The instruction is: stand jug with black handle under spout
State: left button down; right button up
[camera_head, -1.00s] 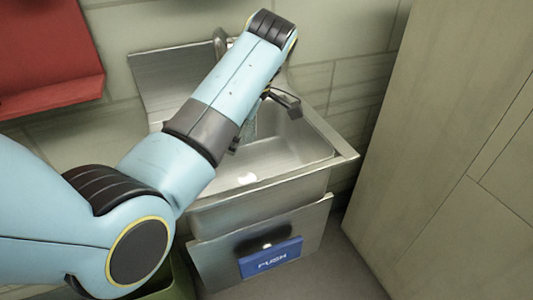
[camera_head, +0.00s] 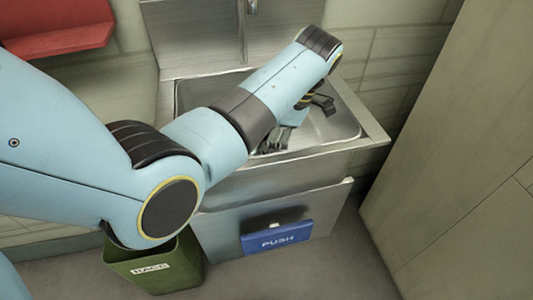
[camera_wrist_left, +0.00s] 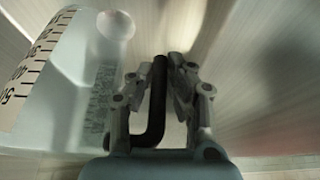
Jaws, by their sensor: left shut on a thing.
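The jug (camera_wrist_left: 75,75) shows at the left of the left wrist view: a pale, translucent body with a black measuring scale and small print. Its black handle (camera_wrist_left: 156,115) lies between the fingers of my left gripper (camera_wrist_left: 158,70), which is shut on it. In the head view my left gripper (camera_head: 275,140) is low over the sink basin, mostly behind its own arm. I cannot make out the jug there. The spout (camera_head: 250,6) is on the sink's back panel, cut off by the top edge. My right gripper is not in view.
The metal sink (camera_head: 365,128) has a blue push plate (camera_head: 277,238) on its front. A green bin (camera_head: 165,270) stands on the floor at the lower left. A red wall-mounted thing (camera_head: 60,25) is at the upper left. A tall pale panel (camera_head: 440,160) stands at the right.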

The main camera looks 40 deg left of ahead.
pick_arm(q)
jog(key=shift+f, duration=0.95)
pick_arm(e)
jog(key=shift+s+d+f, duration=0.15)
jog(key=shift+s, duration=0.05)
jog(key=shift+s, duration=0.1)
pick_arm(q)
jog(key=c, duration=1.3)
grip_release()
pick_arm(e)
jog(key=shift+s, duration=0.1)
pick_arm(q)
jog(key=p+v, duration=0.5)
jog(key=v, duration=0.7)
jog(key=shift+d, duration=0.1)
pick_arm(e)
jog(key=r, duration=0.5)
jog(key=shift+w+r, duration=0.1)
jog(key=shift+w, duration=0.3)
